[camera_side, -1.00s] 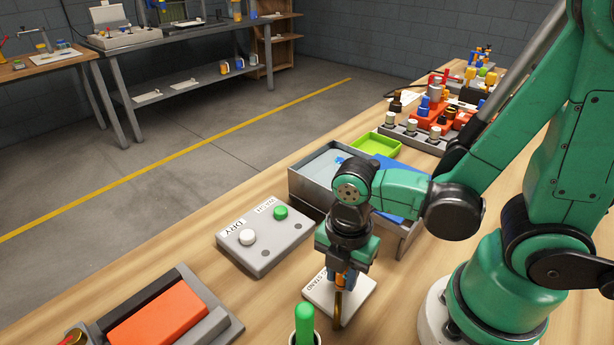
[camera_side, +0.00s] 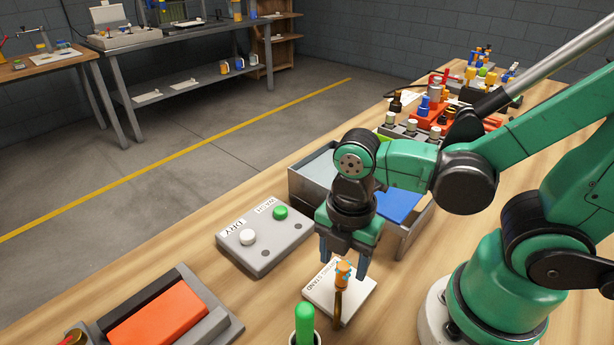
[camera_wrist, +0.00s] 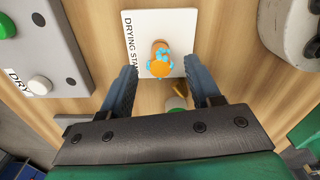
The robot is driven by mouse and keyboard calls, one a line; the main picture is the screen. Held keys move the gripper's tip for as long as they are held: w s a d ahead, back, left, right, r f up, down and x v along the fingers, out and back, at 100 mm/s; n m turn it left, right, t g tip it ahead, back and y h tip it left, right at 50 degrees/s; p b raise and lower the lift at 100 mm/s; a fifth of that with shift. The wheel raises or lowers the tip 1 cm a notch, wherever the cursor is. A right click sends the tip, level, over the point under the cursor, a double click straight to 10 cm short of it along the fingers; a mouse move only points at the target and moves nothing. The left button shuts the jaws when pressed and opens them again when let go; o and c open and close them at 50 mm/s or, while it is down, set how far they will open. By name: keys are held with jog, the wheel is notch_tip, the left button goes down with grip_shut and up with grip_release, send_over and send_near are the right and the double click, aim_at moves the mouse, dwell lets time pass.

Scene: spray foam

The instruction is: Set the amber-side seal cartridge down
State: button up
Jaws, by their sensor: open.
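The amber seal cartridge (camera_side: 343,271), orange with blue specks, stands on the white drying stand (camera_side: 353,296). In the wrist view the cartridge (camera_wrist: 160,67) shows from above on the stand (camera_wrist: 183,25), just beyond the fingertips. A brass-coloured upright (camera_side: 337,307) stands in front of it in the side view. My gripper (camera_side: 343,262) is open above the cartridge, with its fingers apart to either side; the wrist view shows the empty gap of my gripper (camera_wrist: 166,77). The cartridge's lower end is partly hidden by the upright.
A grey box with WASH and DRY buttons (camera_side: 265,240) lies left of the stand. A green-topped post (camera_side: 304,322) stands in front, and an orange block (camera_side: 158,310) sits in a grey holder at left.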

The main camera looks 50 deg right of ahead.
aim_at(343, 266)
notch_tip(343, 266, up, 8)
jog(key=shift+r, duration=0.1)
jog(key=w+d+m+t, duration=0.5)
jog(key=w+m+t, duration=0.2)
jog(key=m, duration=1.2)
jog(key=shift+w+d+m, duration=0.3)
jog(key=shift+w+m, duration=0.05)
jog(key=shift+m, duration=0.05)
jog(key=shift+r, duration=0.1)
